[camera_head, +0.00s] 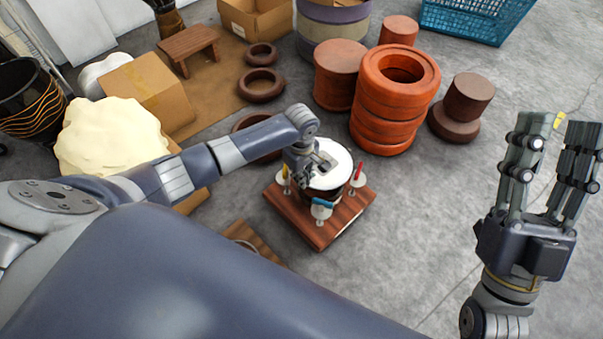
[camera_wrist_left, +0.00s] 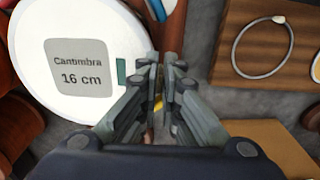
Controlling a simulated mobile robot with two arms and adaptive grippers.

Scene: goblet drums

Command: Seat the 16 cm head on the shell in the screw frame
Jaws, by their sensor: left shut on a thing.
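The 16 cm head (camera_head: 338,158) is a white disc over the wooden screw frame (camera_head: 310,232). The frame has upright screws with red, blue and yellow handles. In the left wrist view the head (camera_wrist_left: 95,35) fills the left side, with a grey "Cantimbra 16 cm" label. My left gripper (camera_head: 318,168) is over the head's near left part; its fingers (camera_wrist_left: 163,62) are shut at the disc's edge. A dark body, apparently the shell (camera_head: 322,194), shows just below the head, mostly hidden. I cannot tell whether they touch. My right gripper (camera_head: 562,128) is open and empty.
Orange stacked rings (camera_head: 392,110) and brown cylinders (camera_head: 338,70) stand behind the frame. A wooden board (camera_head: 255,243) with a hoop lies near left. A cream lump (camera_head: 110,135) and cardboard box (camera_head: 148,92) are at left. Floor right of the frame is clear.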

